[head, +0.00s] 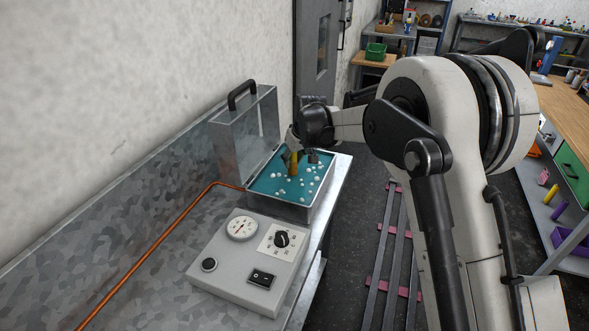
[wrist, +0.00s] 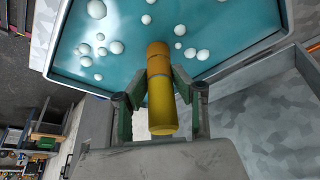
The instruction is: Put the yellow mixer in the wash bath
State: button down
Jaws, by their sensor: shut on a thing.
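The yellow mixer (wrist: 161,97) is a yellow cylinder with a narrow grey band. It is between the two fingers of my gripper (wrist: 160,97), which is shut on it. The wash bath (head: 318,208) is an open metal tub of teal liquid with white bubbles. Its lid, with a black handle, stands open. In the wrist view the mixer's far end overlaps the liquid (wrist: 205,20); I cannot tell whether it touches it.
A grey control box (head: 232,276) with a gauge, dial and switch stands in front of the bath on the metal bench (head: 150,262). A copper pipe (head: 150,252) runs along the bench. A shelf with a purple crate (head: 570,241) stands at right, beyond the floor rails.

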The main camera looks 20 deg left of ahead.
aim_at(294, 169)
jog(key=shift+w+d+f, duration=0.15)
jog(key=shift+w+f, duration=0.05)
jog(key=shift+f, duration=1.9)
jog(key=shift+f, duration=0.2)
jog(key=c, duration=1.4)
grip_release()
jog(key=shift+c, duration=0.2)
jog(key=shift+r, duration=0.1)
